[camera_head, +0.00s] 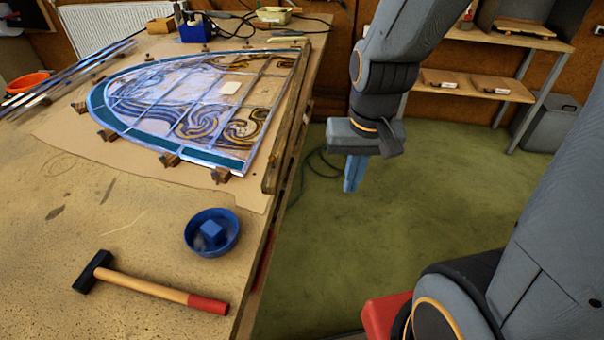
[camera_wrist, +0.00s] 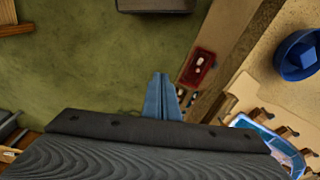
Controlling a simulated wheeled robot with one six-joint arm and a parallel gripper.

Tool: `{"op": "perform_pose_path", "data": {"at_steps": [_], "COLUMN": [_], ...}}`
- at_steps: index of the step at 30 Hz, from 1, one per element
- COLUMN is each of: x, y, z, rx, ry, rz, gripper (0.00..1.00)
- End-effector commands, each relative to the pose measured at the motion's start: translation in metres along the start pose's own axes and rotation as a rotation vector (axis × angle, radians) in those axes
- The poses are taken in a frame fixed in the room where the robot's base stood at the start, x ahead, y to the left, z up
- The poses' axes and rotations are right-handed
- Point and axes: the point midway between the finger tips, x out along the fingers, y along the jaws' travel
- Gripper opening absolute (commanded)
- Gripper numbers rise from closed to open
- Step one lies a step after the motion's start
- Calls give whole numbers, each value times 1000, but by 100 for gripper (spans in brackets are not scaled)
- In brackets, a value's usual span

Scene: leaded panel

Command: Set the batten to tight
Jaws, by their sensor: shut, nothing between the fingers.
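A wooden strip, which looks like the batten (camera_head: 286,120), lies along the right side of the leaded panel (camera_head: 150,95), near the bench's right edge. I cannot tell from here whether it presses against the panel. My gripper (camera_head: 353,188) hangs over the green floor, right of the bench and apart from the strip. Its blue fingers point down, shut and empty. They also show in the wrist view (camera_wrist: 161,80), left of the bench edge. Part of the panel shows at the wrist view's lower right; my gripper body hides what lies below.
A blue bowl (camera_head: 212,250) holding a blue block and a hammer (camera_head: 150,286) lie on the near bench. Wooden blocks (camera_head: 169,159) stand around the panel's curved edge. A red fixture (camera_wrist: 197,68) is on the bench side. Shelves (camera_head: 470,85) stand behind.

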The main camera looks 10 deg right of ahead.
Motion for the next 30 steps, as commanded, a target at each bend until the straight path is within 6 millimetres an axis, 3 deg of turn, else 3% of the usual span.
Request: {"op": "perform_pose_path", "data": {"at_steps": [9, 15, 18, 23, 30], "x": [-14, -26, -30, -29, 4], "y": [-33, -54, -60, -66, -77], "z": [-26, -45, -51, -54, -51], "rx": [967, 1481, 1624, 1712, 1712], "ry": [-132, -256, -302, -333, -336], "rz": [-125, -184, -196, -203, -199], "gripper": [0, 0, 0, 0, 0]}}
